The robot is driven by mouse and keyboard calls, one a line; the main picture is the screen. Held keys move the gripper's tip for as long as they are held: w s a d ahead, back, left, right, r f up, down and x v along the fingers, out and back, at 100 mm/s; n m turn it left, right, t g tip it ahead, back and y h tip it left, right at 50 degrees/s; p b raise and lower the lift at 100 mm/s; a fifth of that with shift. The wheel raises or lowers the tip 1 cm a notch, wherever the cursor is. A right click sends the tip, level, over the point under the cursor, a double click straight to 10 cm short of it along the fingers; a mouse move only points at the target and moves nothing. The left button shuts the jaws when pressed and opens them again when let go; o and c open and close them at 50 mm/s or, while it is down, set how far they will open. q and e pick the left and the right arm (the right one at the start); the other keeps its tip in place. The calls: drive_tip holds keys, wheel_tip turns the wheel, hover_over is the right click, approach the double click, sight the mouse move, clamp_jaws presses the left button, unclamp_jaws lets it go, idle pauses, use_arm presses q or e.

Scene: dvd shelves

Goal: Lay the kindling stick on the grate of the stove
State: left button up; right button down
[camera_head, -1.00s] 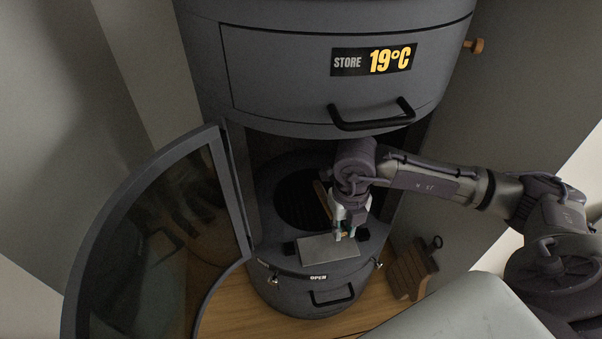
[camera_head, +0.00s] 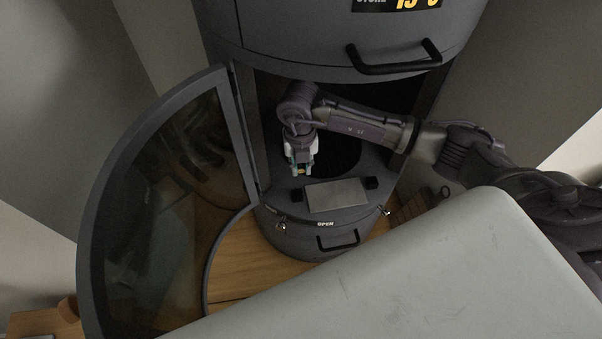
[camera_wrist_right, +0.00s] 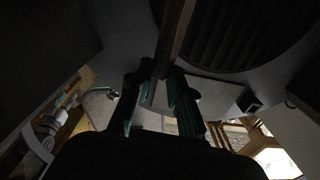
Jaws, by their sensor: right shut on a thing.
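The stove (camera_head: 268,190) is a dark grey cylinder with its firebox open. Its round, dark, ribbed grate (camera_head: 345,160) lies inside, partly hidden by my right arm. My right gripper (camera_head: 301,171) is inside the opening, at the left front of the grate, pointing down. It is shut on the kindling stick (camera_wrist_right: 176,35), a thin brown bar. In the right wrist view the stick runs up from between the fingers, left of the ribbed grate (camera_wrist_right: 240,25). In the head view only a small yellowish bit shows between the fingertips. My left gripper is out of view.
The curved glass door (camera_head: 88,220) stands open on the left. A grey metal plate (camera_head: 337,195) lies on the front ledge between two dark blocks. A drawer with a black handle (camera_head: 395,67) is above the opening. A wooden floor (camera_head: 240,270) is below.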

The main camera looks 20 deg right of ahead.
sight(300, 172)
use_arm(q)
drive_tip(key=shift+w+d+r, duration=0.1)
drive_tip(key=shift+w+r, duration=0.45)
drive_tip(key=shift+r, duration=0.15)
use_arm(e)
drive_tip(key=shift+f, duration=2)
use_arm(q)
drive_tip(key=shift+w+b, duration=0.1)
drive_tip(key=shift+b, duration=0.2)
use_arm(e)
drive_tip(key=shift+f, duration=0.1)
drive_tip(key=c, duration=1.4)
unclamp_jaws()
drive_tip(key=shift+c, duration=0.2)
drive_tip(key=o, duration=0.4)
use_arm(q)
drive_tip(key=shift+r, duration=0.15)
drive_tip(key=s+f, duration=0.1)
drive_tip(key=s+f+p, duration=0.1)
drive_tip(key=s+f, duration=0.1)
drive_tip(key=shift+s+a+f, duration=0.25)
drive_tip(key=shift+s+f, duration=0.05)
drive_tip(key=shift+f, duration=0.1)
use_arm(e)
wheel_tip(300, 172, up, 12)
drive_tip(key=shift+a+r, duration=0.1)
